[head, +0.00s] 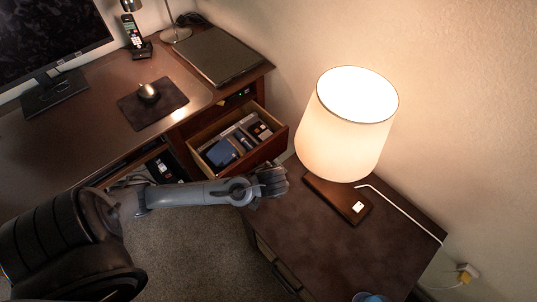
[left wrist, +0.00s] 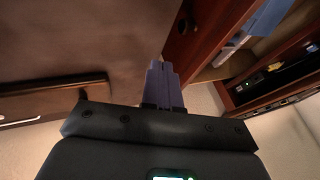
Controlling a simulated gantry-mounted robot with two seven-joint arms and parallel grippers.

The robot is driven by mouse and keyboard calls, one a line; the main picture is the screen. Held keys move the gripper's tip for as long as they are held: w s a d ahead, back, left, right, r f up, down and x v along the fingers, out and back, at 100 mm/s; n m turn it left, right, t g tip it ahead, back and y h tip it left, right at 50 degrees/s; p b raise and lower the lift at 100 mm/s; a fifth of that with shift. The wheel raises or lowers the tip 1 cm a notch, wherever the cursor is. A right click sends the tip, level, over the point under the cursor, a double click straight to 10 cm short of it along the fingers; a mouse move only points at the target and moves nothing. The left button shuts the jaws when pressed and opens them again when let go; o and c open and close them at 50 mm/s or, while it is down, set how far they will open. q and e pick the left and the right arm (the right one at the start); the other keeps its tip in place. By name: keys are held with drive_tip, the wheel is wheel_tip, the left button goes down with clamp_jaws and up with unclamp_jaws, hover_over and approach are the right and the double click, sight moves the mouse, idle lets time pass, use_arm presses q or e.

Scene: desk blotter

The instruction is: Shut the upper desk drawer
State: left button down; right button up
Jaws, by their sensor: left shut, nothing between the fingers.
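The upper desk drawer (head: 272,150) stands pulled out of the brown desk, to the right of the mouse pad. It holds a blue box and several small items. My left gripper (head: 279,181) is shut and empty, just in front of the drawer's front panel in the head view. In the left wrist view the shut blue-grey fingers (left wrist: 160,72) point toward the reddish wood drawer front (left wrist: 208,32), which has a dark round knob. The fingers lie close to the panel's left side; I cannot tell if they touch it. My right gripper is not in view.
A lit lamp (head: 348,120) stands on a dark side table (head: 330,235) close to the right of my left gripper. The desk (head: 95,105) carries a monitor, a mouse (head: 148,92) on a pad, a phone and a laptop (head: 215,55). Open carpet (head: 195,240) lies below my forearm.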

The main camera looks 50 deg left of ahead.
use_arm(q)
drive_tip(key=a, duration=0.1)
drive_tip(key=w+a, duration=0.1)
drive_tip(key=w+a+n+y, duration=0.1)
drive_tip(key=shift+a+r, duration=0.15)
drive_tip(key=shift+r, duration=0.15)
drive_tip(key=shift+w+a+f, duration=0.15)
drive_tip(key=shift+w+a, duration=0.05)
drive_tip(key=shift+a, duration=0.15)
drive_tip(key=b, duration=0.4)
approach(263, 153)
wheel_tip(263, 153, down, 4)
drive_tip(key=w+d, duration=0.2)
drive_tip(key=shift+s+a+r, duration=0.15)
drive_tip(key=shift+s+a, duration=0.05)
drive_tip(key=shift+a, duration=0.8)
drive_tip(key=shift+s+a+r, duration=0.1)
drive_tip(key=shift+s+a, duration=0.05)
drive_tip(key=shift+a, duration=0.9)
